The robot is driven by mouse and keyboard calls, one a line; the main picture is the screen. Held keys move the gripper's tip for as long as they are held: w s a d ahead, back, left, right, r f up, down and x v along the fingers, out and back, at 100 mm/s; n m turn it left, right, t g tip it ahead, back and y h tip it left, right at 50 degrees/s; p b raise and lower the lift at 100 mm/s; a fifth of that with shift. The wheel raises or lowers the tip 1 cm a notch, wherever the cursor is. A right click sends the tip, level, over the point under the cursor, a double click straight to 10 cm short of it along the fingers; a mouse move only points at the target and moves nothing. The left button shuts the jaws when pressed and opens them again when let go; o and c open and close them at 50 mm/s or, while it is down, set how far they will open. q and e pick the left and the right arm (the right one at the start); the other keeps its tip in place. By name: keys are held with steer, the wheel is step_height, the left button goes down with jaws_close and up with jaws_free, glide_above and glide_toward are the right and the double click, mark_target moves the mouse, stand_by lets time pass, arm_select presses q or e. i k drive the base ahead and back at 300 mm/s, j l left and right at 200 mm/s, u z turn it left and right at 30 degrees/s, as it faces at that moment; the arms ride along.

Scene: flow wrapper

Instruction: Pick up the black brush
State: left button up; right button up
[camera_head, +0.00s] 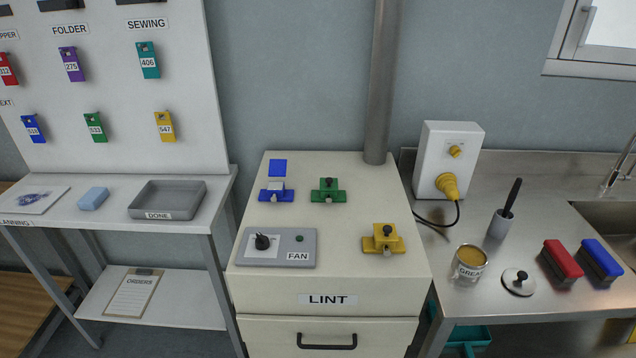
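A black brush (512,198) stands in a small grey cup (501,224) on the steel counter at the right. Its black handle leans slightly right and sticks up out of the cup; its lower end is hidden inside. Two block brushes with dark bristles, one red (563,259) and one blue (603,257), lie farther right near the sink. Neither of my grippers is in view.
An open grease tin (468,276) and a round lid with a black knob (519,282) stand in front of the cup. A white socket box (449,140) with a yellow plug and black cable stands behind left. The LINT cabinet (330,278) adjoins the counter's left.

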mark_target(513, 193)
steer(key=l, duration=1.45)
